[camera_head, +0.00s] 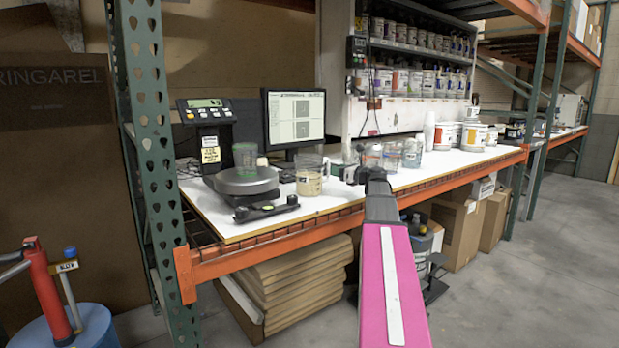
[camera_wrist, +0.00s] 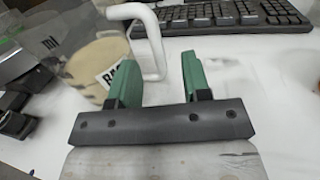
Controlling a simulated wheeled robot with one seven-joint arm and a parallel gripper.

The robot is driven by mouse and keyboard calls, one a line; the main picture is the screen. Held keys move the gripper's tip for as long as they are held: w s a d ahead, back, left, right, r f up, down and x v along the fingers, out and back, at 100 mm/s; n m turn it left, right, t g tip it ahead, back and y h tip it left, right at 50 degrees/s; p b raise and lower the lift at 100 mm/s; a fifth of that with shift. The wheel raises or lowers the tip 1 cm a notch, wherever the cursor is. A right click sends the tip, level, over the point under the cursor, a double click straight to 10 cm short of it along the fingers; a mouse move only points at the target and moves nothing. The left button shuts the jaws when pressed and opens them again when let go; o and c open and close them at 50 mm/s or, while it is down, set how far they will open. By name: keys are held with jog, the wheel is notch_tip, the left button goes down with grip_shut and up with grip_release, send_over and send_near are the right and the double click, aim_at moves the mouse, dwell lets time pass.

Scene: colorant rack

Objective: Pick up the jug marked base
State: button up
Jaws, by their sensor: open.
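The jug marked base (camera_head: 309,180) is a clear jug with beige contents and a label, upright on the white worktop. In the wrist view the jug (camera_wrist: 92,65) fills the left side, with the letters "BA" showing and the rest of the label hidden by a finger. Its pale handle (camera_wrist: 152,42) sticks out to the right. My gripper (camera_wrist: 159,62) is open, with two green fingers pointing toward the handle. The handle's lower part shows between the fingers in the picture; I cannot tell how deep it sits. Nothing is held.
A scale (camera_head: 243,180) stands left of the jug, with a monitor (camera_head: 295,118) behind. Several other clear containers (camera_head: 392,155) stand to the right, close to my arm. A keyboard (camera_wrist: 235,17) lies at the back in the wrist view. The worktop right of the handle is clear.

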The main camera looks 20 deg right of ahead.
jog(key=x, duration=0.7)
jog(key=shift+a+r, duration=0.25)
jog(key=shift+r, duration=0.05)
grip_shut()
